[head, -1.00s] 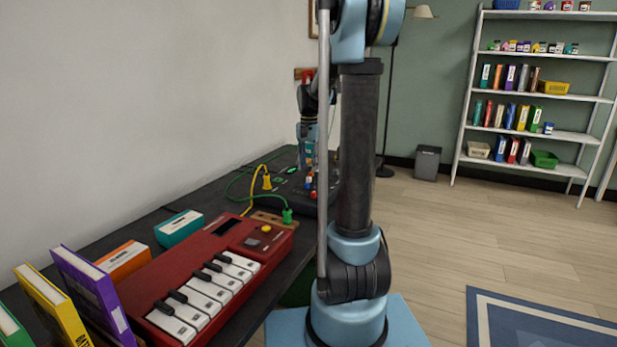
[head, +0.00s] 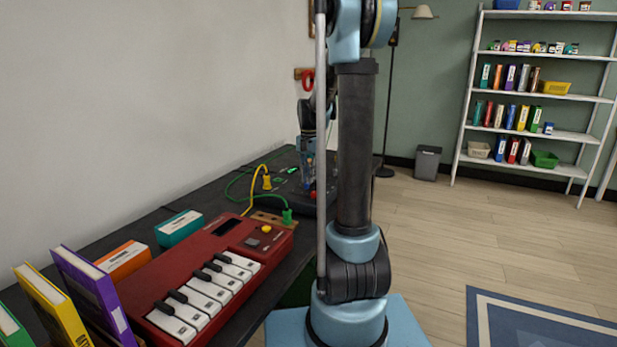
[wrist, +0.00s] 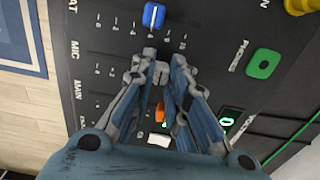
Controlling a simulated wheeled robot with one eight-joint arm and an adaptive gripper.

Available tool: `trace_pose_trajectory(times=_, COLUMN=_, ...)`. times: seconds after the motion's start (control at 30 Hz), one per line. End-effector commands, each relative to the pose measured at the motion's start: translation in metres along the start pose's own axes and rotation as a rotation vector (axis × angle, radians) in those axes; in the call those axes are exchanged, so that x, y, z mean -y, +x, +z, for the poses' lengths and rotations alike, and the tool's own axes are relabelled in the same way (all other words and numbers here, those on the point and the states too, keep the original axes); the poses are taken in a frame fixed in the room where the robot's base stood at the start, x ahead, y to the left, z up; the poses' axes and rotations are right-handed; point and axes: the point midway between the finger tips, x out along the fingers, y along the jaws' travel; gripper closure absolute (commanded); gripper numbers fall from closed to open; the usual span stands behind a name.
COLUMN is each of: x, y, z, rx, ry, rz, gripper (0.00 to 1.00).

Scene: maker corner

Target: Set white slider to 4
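The black mixer panel (wrist: 105,60) fills most of the wrist view, with slider scales and labels including MIC and MAIN. The white slider (wrist: 158,140) shows low in the gap between my gripper's fingers, close to the palm. Its scale number is hidden. An orange slider (wrist: 160,113) is just above it. A blue slider (wrist: 154,15) is at the top, beyond the fingertips. My gripper (wrist: 163,66) points over the panel with its fingertips drawn together and nothing visible held. In the head view my gripper (head: 307,172) is low over the mixer (head: 321,206).
A green PHONES socket (wrist: 264,63) and a small display (wrist: 228,121) are at the wrist view's right. A red keyboard (head: 190,270), yellow and green cables, boxes and upright books share the dark table. A shelf (head: 545,95) stands far right.

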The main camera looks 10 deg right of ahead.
Motion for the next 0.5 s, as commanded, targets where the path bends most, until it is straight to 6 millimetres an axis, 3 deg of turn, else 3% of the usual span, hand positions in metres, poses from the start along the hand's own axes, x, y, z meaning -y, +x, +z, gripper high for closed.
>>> trace_pose_trajectory(times=0.17, x=-0.003, y=0.000, z=0.000, rx=0.000, ry=0.001, rz=0.000, gripper=1.00)
trace_pose_trajectory(times=0.5, x=-0.036, y=0.000, z=0.000, rx=0.000, ry=0.001, rz=0.000, gripper=1.00)
